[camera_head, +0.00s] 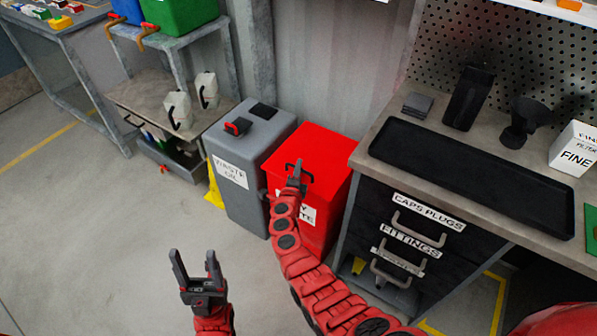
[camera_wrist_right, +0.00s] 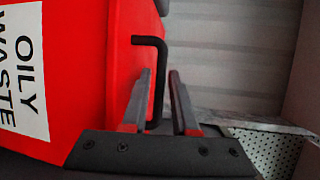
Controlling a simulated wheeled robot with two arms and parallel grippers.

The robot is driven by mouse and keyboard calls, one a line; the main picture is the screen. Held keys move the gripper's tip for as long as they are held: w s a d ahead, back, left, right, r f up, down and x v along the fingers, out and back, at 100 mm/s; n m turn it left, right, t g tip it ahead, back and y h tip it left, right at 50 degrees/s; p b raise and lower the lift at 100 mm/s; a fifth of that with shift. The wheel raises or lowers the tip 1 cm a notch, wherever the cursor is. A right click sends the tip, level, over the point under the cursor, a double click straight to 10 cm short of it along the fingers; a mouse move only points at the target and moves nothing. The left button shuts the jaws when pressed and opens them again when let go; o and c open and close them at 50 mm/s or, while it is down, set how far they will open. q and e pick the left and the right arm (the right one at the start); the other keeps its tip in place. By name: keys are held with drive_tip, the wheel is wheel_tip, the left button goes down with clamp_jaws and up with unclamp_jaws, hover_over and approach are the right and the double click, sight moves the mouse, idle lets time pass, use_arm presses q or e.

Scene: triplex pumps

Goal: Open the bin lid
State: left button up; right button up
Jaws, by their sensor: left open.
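The red bin (camera_head: 325,150), labelled as oily waste, stands between the grey bin and the workbench. Its red lid (camera_head: 325,138) lies flat and shut. A black bar handle (camera_wrist_right: 158,55) stands on the lid. My right gripper (camera_head: 297,176) is at this handle and hides part of it in the head view. In the right wrist view the gripper's fingers (camera_wrist_right: 160,85) are apart, with the handle bar between them and a gap on the right side. My left gripper (camera_head: 194,268) is open and empty above the floor at the lower left.
A grey waste oil bin (camera_head: 235,165) stands left of the red bin. The workbench (camera_head: 367,157) with drawers and a black tray (camera_head: 480,195) is close on the right. A corrugated wall (camera_head: 335,60) is behind.

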drive_tip(key=shift+w+d, duration=0.1)
drive_tip(key=shift+w, duration=0.1)
clamp_jaws()
idle(1.4)
